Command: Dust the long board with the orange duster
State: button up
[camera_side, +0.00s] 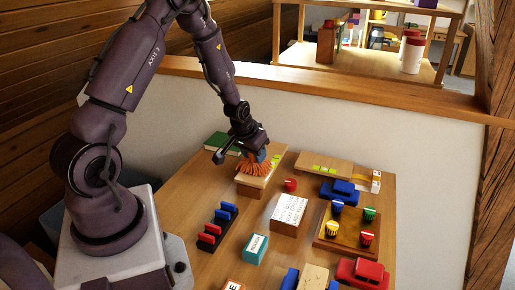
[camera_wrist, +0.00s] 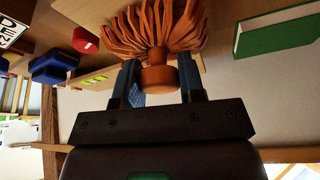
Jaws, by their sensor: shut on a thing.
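An orange duster (camera_side: 252,166) with spread bristles is held in my gripper (camera_side: 248,150) at the back of the table. In the wrist view the blue fingers of my gripper (camera_wrist: 162,84) are closed around the duster's round orange handle (camera_wrist: 160,78). The duster's bristles (camera_wrist: 155,28) fan out beyond the fingertips. A long light-wood board (camera_side: 274,170) with green marks lies under the duster, and the bristles appear to touch its top.
A green book (camera_side: 220,143) lies at the back left. A low wall (camera_side: 350,120) borders the table's back.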

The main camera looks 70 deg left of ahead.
jog(key=shift+s+d, duration=0.9)
notch_tip(320, 180, up, 8)
dwell(0.4)
